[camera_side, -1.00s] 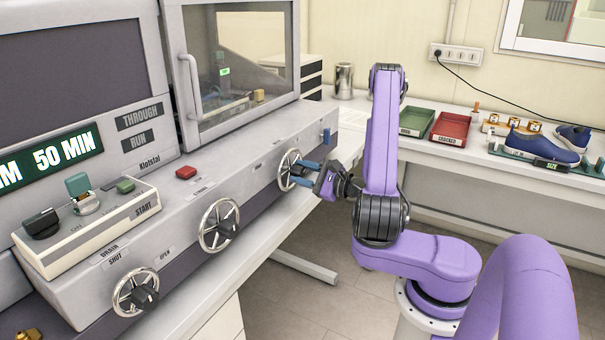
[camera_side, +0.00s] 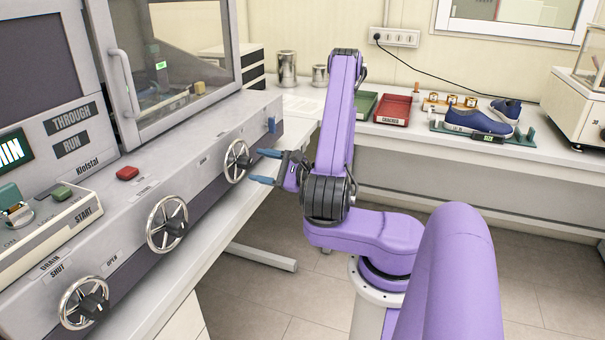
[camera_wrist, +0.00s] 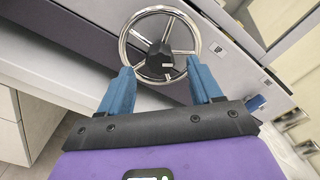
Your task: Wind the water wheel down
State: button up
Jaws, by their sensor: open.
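Three spoked chrome handwheels with black hubs line the machine's front. The far handwheel (camera_side: 236,161) faces my gripper (camera_side: 264,167); its label is too small to read, so I cannot tell if it is the water wheel. My gripper is open and empty, its two blue fingers pointing at this wheel and, in the side view, apart from it. In the wrist view the same wheel (camera_wrist: 159,57) lies ahead, its hub and lower rim between the fingertips (camera_wrist: 158,70). The middle handwheel (camera_side: 167,224) and the near handwheel (camera_side: 84,302), by DRAIN, SHUT and OPEN labels, stand free.
A red button (camera_side: 127,173) and a control box (camera_side: 50,225) sit on the machine's ledge. A blue switch (camera_side: 271,125) is right of the far wheel. Green and red trays (camera_side: 393,110) and blue shoes (camera_side: 480,122) are on the back bench. Open floor lies below.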

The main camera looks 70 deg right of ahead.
jog(key=s, duration=1.3)
jog(key=shift+s, duration=0.2)
jog(key=m, duration=0.9)
send_near(250, 164)
jog(key=w, duration=1)
jog(key=shift+w, duration=0.1)
jog(key=c, duration=1)
